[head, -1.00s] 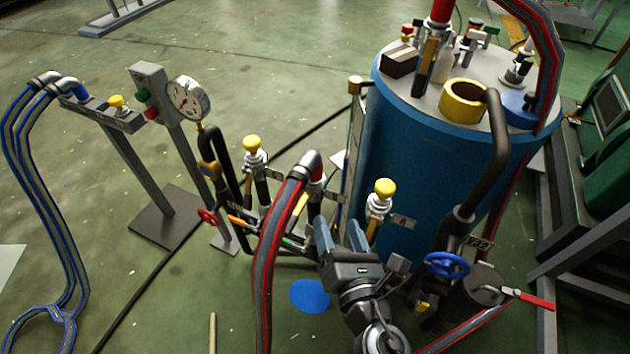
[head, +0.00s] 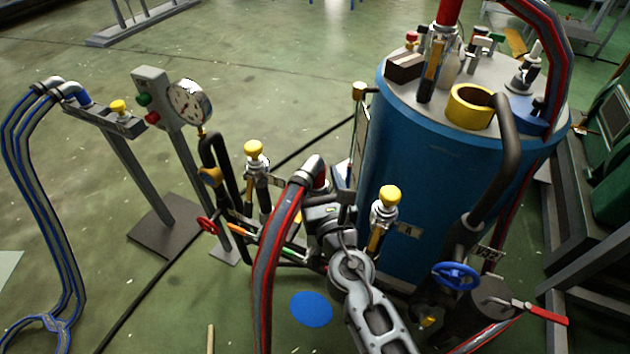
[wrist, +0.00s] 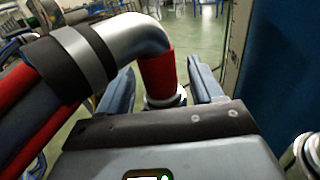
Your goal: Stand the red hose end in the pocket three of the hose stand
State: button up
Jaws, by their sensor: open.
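The red hose end (head: 318,173) is a silver elbow with a red collar on a thick hose with red stripes. In the wrist view the elbow and its red collar (wrist: 158,72) stand between my gripper's two blue fingers (wrist: 162,85), with gaps visible at the sides. The collar's lower end meets a silver ring fitting (wrist: 165,100). My gripper (head: 320,205) is open, just below the elbow in the head view, where its fingers are mostly hidden. What looks like the hose stand (head: 128,160) is at the left, with blue hoses hung on its top bar; its pockets cannot be told apart.
A pressure gauge (head: 190,102) and a button post (head: 152,98) stand between the stand and my gripper. Yellow-capped valves (head: 254,150) (head: 388,197) flank the hose end. A large blue tank (head: 415,150) is close on the right. Open floor lies beyond.

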jog(key=shift+w+a, duration=0.25)
jog(key=shift+w, duration=0.4)
jog(key=shift+c, duration=0.2)
grip_shut()
